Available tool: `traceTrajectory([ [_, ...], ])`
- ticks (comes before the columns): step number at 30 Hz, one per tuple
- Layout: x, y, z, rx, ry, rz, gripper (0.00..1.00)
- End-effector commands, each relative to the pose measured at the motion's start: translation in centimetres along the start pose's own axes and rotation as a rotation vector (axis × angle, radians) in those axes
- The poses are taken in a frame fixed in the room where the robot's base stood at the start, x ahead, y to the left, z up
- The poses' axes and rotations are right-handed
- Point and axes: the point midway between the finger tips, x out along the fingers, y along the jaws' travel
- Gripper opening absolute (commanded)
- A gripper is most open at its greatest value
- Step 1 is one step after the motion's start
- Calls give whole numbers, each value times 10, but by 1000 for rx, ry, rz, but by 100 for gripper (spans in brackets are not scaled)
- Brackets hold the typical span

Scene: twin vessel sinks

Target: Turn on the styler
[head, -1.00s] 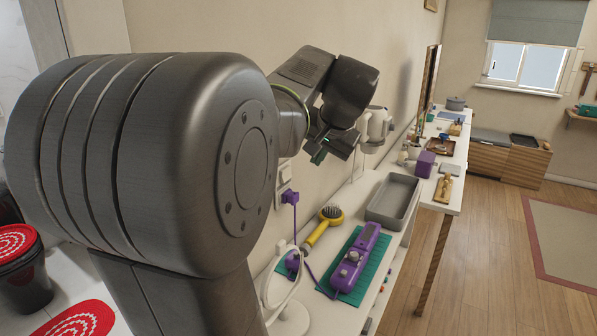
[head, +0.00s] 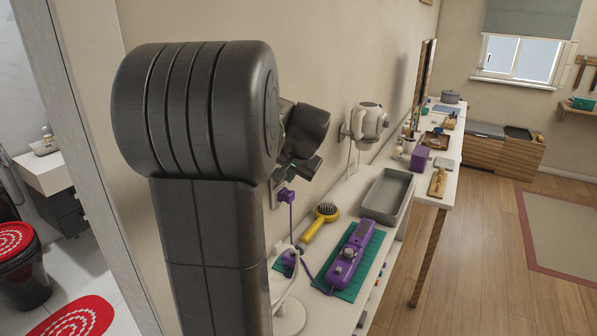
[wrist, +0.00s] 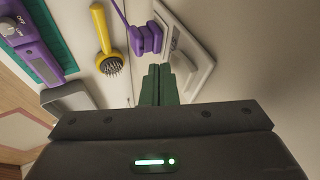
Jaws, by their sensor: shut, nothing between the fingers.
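The purple styler (head: 351,252) lies on a green mat (head: 372,268) on the counter. In the wrist view the styler (wrist: 28,38) shows at upper left, with a grey knob and ON/OFF lettering; the knob's setting is unclear. Its purple plug (head: 287,195) sits at the wall outlet, and the plug also shows in the wrist view (wrist: 147,40). My gripper (wrist: 159,72) is shut and empty, its fingertips close to the white wall plate (wrist: 200,66), just beside the plug. Contact cannot be told.
A yellow brush (head: 318,222) lies between the wall and the mat. A grey tray (head: 388,196) stands beyond it. A white dryer (head: 370,122) hangs on the wall. A white stand (head: 289,315) is at the near end of the counter. Open floor lies to the right.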

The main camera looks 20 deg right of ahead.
Motion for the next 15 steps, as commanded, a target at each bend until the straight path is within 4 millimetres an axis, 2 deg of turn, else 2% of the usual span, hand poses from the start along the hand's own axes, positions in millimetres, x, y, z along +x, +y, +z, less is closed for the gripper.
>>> traceTrajectory([
  [15, 6, -5, 1, -1, -1, 0, 0],
])
